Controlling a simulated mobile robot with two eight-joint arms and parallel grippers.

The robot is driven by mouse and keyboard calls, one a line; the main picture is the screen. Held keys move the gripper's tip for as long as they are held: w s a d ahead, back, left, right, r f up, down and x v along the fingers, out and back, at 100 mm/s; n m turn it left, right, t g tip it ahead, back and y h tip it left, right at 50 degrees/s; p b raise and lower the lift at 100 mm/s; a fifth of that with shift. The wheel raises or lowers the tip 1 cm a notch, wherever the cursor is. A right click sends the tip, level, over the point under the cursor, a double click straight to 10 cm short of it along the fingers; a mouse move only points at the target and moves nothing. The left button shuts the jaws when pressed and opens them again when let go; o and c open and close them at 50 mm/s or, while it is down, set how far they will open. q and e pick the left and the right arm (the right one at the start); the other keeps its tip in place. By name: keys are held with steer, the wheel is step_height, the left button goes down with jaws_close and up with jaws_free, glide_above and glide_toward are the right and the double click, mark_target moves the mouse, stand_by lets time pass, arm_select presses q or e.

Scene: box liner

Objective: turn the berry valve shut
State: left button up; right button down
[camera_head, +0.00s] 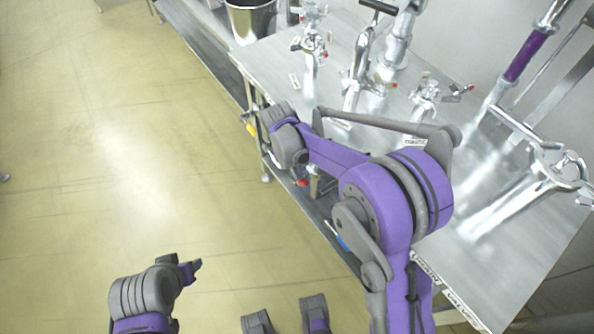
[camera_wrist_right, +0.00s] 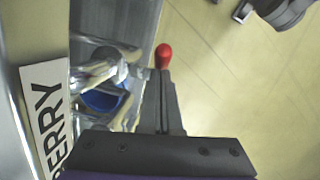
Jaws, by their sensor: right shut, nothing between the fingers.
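The berry valve's red-tipped handle (camera_wrist_right: 163,55) shows in the wrist view, with metal pipework to its left and a white label reading BERRY (camera_wrist_right: 45,115) beside the table edge. A small red tip (camera_head: 302,183) shows below the table edge in the head view. My right gripper (camera_wrist_right: 164,82) is shut and empty, its fingertips right by the red tip; I cannot tell whether they touch. In the head view my right wrist and forearm hide much of the valve. My left gripper (camera_head: 192,270) is at the lower left over open floor, far from the valve; its jaws are unclear.
The steel table (camera_head: 520,255) carries several chrome valves and pipes with red tips, and a purple-sleeved pipe (camera_head: 525,57). A metal bucket (camera_head: 250,20) stands at the back. A lower shelf (camera_head: 205,50) runs along the table. Open floor (camera_head: 100,150) lies to the left.

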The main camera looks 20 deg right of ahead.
mark_target(303, 181)
stand_by(0.4)
steer(key=shift+s+d+f+t, duration=0.1)
steer(key=shift+s+t, duration=0.2)
steer(key=shift+t, duration=0.1)
steer(key=shift+s, duration=0.15)
steer(key=shift+s+d+f+t+y+b, duration=0.2)
steer(key=shift+s+f+t+y+b, duration=0.1)
steer(key=shift+s+t+b, duration=0.2)
steer(key=shift+s+d+f+t+y+b, duration=0.2)
steer(key=shift+s+f+t+y+b, duration=0.15)
steer(key=shift+t, duration=0.25)
steer(key=s+d+f+t+y+b, duration=0.1)
steer(key=s+f+t+y+b, duration=0.1)
steer(key=s+f+t+b, duration=0.2)
steer(key=shift+s+d+f+m+t+b, duration=0.15)
steer(key=shift+d+f+m+t+b, duration=0.2)
steer(key=shift+t+b, duration=0.9)
steer(key=shift+a+f, duration=0.1)
steer(key=shift+f, duration=0.05)
